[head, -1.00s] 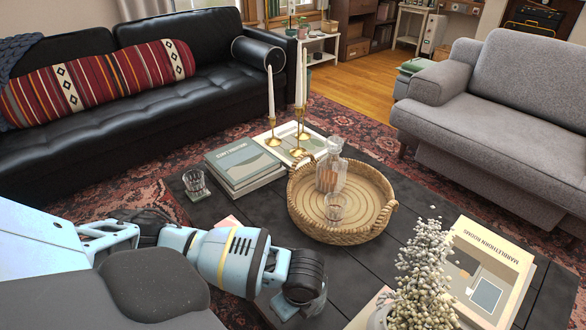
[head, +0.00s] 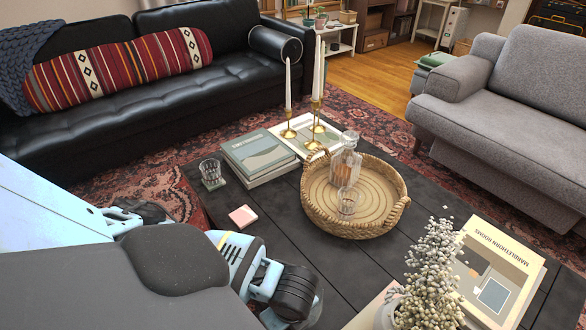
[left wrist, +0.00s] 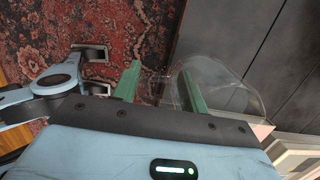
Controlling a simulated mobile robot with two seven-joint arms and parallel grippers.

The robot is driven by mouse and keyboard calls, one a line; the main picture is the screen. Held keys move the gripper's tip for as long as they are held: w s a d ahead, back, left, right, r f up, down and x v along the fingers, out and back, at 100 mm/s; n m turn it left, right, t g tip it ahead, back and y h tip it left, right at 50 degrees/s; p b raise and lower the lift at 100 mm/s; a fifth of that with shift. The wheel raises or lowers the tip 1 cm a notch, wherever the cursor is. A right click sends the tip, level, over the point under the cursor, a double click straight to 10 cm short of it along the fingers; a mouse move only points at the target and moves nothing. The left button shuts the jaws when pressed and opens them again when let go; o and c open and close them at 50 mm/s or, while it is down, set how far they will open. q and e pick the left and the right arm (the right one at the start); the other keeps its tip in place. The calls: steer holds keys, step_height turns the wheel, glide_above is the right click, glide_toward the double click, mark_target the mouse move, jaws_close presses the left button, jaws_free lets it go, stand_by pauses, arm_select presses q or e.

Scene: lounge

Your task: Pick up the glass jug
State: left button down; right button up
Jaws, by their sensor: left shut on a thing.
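The clear glass jug (left wrist: 228,88) shows in the left wrist view as a rounded, see-through shape. My left gripper (left wrist: 160,88) is shut on it, with the green fingers on either side of part of the glass. The jug's outline is faint, so its tilt is hard to tell. Rug and dark table top show behind it. My right gripper is not in view.
The dark coffee table (head: 290,255) holds a woven tray (head: 357,228) with a glass decanter (head: 346,163) and tumbler (head: 347,201). Around it stand books (head: 258,152), brass candlesticks (head: 316,125), another tumbler (head: 211,171), a pink coaster (head: 243,216) and a white-flowered plant (head: 430,275).

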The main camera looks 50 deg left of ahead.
arm_select(q)
steer(key=s+d+p, duration=0.1)
steer(key=s+d, duration=0.1)
steer(key=s, duration=0.6)
steer(key=shift+s+r, duration=0.2)
steer(key=shift+r, duration=0.25)
steer(key=shift+s, duration=0.15)
stand_by(0.4)
